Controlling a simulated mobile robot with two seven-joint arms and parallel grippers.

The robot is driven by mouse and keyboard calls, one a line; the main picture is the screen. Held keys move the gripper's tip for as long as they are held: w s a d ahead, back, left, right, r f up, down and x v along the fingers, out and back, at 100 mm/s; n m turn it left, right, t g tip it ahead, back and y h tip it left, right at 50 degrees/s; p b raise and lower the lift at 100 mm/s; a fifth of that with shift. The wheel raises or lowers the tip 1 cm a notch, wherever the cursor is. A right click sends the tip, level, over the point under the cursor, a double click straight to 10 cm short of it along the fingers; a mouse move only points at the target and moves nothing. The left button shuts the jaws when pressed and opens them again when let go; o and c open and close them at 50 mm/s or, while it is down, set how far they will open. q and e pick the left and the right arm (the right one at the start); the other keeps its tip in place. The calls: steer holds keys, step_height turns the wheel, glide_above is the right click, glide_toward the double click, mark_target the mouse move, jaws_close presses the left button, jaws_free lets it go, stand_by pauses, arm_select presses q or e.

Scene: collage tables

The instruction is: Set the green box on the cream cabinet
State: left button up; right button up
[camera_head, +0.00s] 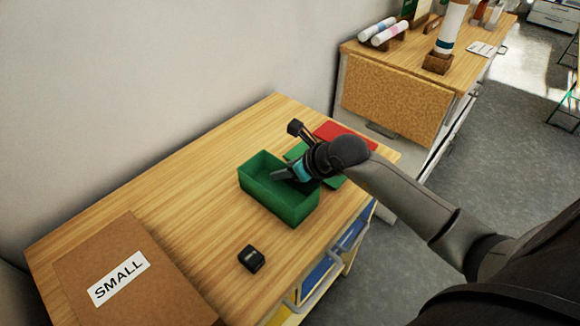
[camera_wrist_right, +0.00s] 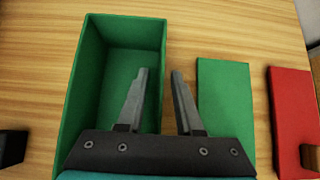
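The green box (camera_head: 265,199) is an open, empty-looking container standing upright on the wood-topped table. In the right wrist view the green box (camera_wrist_right: 95,100) lies at the left. My right gripper (camera_head: 284,174) is at the box's right wall. In the wrist view its two fingers (camera_wrist_right: 160,75) are apart, the left one over the box interior and the right one outside, with the wall between them. I cannot tell whether they touch it. A pale cabinet with a wooden top (camera_head: 455,78), likely the cream one, stands at the back right. My left gripper is not in view.
Beside the box lie a flat green piece (camera_wrist_right: 225,100) and a flat red piece (camera_wrist_right: 291,110). A small black object (camera_head: 251,259) and a brown box marked SMALL (camera_head: 85,258) are on the table (camera_head: 180,180). Rolls (camera_head: 388,33) and a tall cylinder (camera_head: 450,28) occupy the cabinet top.

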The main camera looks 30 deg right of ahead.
steer(key=p+v, duration=0.2)
steer(key=v, duration=1)
steer(key=shift+r, duration=0.2)
